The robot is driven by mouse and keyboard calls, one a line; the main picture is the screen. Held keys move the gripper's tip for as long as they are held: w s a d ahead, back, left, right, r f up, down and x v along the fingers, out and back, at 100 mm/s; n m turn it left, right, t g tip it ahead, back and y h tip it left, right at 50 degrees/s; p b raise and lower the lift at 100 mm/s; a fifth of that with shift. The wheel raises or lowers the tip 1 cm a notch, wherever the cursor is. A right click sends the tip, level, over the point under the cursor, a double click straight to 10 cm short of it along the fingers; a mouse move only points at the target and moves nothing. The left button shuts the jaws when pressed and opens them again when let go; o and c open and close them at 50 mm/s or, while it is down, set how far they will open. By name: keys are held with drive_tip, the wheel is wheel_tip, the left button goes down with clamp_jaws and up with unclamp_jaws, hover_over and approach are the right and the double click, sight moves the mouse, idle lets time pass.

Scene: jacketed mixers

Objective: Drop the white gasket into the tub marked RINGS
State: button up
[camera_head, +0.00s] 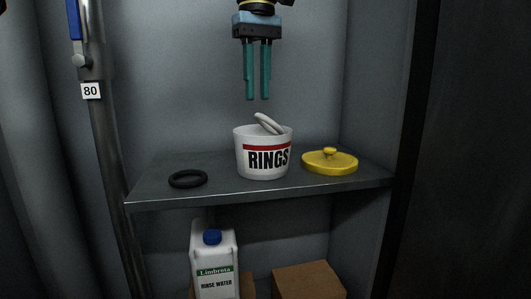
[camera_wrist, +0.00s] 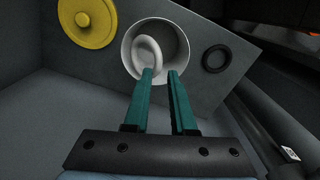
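The white gasket (camera_head: 266,121) stands tilted in the mouth of the white tub marked RINGS (camera_head: 262,163), its upper part sticking out above the rim. In the wrist view the gasket (camera_wrist: 138,54) lies against one side of the tub (camera_wrist: 188,58), and a fingertip covers part of its near end. How far down it reaches is hidden by the tub wall. My gripper (camera_head: 257,99) points down above the tub, with its teal fingers apart and nothing between them. A small gap shows between the fingertips and the gasket. The fingers (camera_wrist: 162,72) also show apart in the wrist view.
A black ring (camera_head: 188,179) lies left of the tub on the grey shelf (camera_head: 225,190), and a yellow lid with a knob (camera_head: 330,162) lies to the right. Below stand a rinse water jug (camera_head: 214,260) and a cardboard box (camera_head: 308,281). A pipe tagged 80 (camera_head: 91,91) runs along the left.

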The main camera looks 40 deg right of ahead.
drive_tip(key=o, duration=0.3)
drive_tip(key=shift+r+p, duration=0.35)
drive_tip(key=shift+r, duration=5.05)
